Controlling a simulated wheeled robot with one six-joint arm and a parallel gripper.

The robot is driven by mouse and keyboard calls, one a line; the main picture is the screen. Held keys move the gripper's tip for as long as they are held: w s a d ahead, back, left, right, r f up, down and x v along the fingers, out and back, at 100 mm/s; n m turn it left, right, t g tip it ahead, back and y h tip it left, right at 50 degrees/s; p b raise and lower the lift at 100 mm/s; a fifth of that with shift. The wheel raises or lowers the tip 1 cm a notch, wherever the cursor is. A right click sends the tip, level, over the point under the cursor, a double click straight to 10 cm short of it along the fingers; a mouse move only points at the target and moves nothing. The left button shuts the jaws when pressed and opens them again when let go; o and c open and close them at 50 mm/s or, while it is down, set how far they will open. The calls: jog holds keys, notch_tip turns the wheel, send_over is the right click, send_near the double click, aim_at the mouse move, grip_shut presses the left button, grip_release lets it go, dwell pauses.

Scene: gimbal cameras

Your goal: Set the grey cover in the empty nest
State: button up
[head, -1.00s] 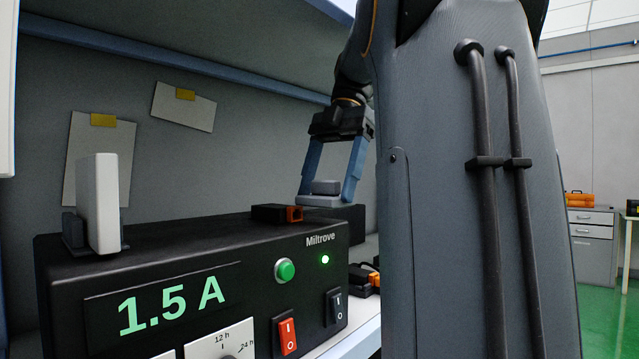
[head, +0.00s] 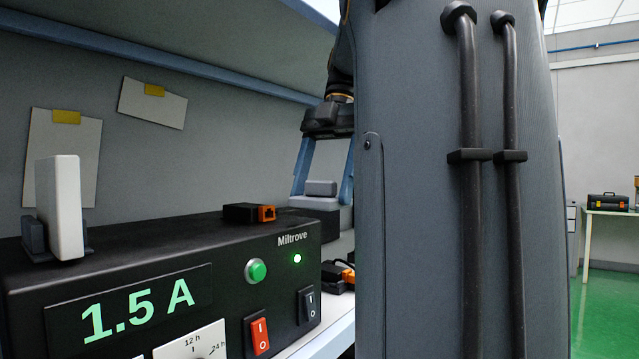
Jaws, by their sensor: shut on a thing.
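My gripper (head: 321,194) points down behind the black Miltrove device, its two blue fingers on either side of a grey cover (head: 314,203). It is shut on this cover, a flat plate with a raised block on top, held about level. A dark block (head: 328,226) shows just below the cover, partly hidden by the device and my own column. I cannot tell whether the cover touches it. The empty nest cannot be clearly made out; whether the dark block is part of it is unclear.
The Miltrove device (head: 150,285) fills the front left. On it stand a white upright slab (head: 60,208) in a dark holder and a small black box with an orange end (head: 250,213). Orange-and-black connectors (head: 338,276) lie right of it. A blue-edged shelf (head: 160,58) hangs above.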

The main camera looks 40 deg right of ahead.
jog(key=s+d+p, duration=0.1)
jog(key=s+p, duration=0.1)
jog(key=s, duration=0.4)
jog(key=shift+s+d, duration=0.15)
jog(key=shift+s, duration=0.15)
jog(key=s+d+p, duration=0.1)
jog(key=s+p, duration=0.2)
jog(key=s, duration=0.3)
jog(key=shift+s+d, duration=0.2)
jog(key=shift+s, duration=0.2)
jog(key=shift+r+p, duration=0.1)
jog(key=shift+p, duration=0.2)
jog(key=r+p, duration=0.2)
jog(key=s+r+p, duration=0.1)
jog(key=r+p, duration=0.1)
jog(key=shift+s+r, duration=0.1)
dwell(0.7)
